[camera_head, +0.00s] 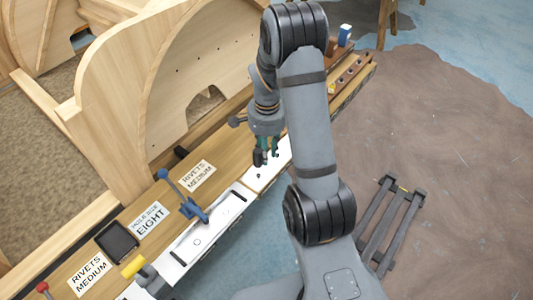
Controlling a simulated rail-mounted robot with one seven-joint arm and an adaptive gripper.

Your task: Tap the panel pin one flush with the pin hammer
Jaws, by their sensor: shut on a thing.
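My gripper (268,149), with teal fingers, hangs over the right part of the bench strip, above a white sheet. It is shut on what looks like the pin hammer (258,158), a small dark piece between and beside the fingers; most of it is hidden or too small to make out. A tiny dark spot (259,176) lies on the white sheet just below the gripper. Several small dark dots (178,71) show on the upright wooden panel behind. I cannot tell which mark is panel pin one.
The bench strip holds label cards (150,219), a black tray (117,242), a blue-handled tool (184,195) and a yellow-handled tool (134,266). A rack (350,72) sits at the far right end. Curved wooden frames (110,95) stand behind. A grey stand (394,220) is on the floor.

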